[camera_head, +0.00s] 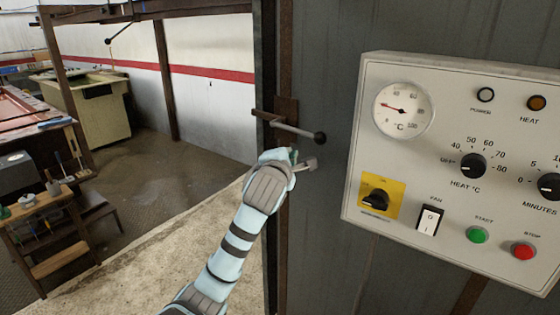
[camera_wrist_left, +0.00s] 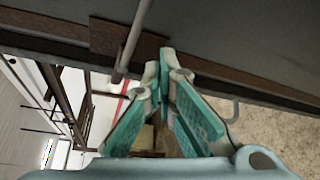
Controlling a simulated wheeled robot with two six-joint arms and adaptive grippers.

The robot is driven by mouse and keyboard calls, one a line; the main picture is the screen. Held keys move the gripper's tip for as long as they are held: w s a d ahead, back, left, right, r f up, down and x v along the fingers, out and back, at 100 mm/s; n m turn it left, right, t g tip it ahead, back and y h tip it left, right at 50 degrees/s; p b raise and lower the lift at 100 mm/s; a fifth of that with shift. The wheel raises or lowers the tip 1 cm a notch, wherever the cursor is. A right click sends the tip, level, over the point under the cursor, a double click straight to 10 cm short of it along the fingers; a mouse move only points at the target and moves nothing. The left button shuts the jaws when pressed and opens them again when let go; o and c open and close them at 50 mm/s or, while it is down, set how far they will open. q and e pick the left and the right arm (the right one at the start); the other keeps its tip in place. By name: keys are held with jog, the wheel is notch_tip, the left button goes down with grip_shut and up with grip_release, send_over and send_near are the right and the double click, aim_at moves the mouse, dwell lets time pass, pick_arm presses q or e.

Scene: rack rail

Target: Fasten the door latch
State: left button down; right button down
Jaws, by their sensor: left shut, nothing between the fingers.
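The door latch is a grey rod lever (camera_head: 293,128) with a black ball knob (camera_head: 320,138) at its right end. It sits on a brown plate (camera_head: 287,108) at the edge of the dark grey metal front (camera_head: 330,70). The lever slopes slightly down to the right. My left gripper (camera_head: 294,157) is just below the lever, its fingers together and empty. In the left wrist view the fingertips (camera_wrist_left: 166,62) meet close to the brown plate (camera_wrist_left: 104,36), beside the rod (camera_wrist_left: 132,40). Contact with the rod is unclear. My right gripper is not in view.
A control panel (camera_head: 395,185) with dial, knobs and buttons juts out right of the latch. A small grey bracket (camera_head: 307,165) shows by my gripper. A wooden bench (camera_head: 58,230) stands far left, with open floor between.

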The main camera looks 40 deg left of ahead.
pick_arm(q)
jog(key=v, duration=0.3)
jog(key=shift+r, duration=0.35)
jog(key=shift+a, duration=0.15)
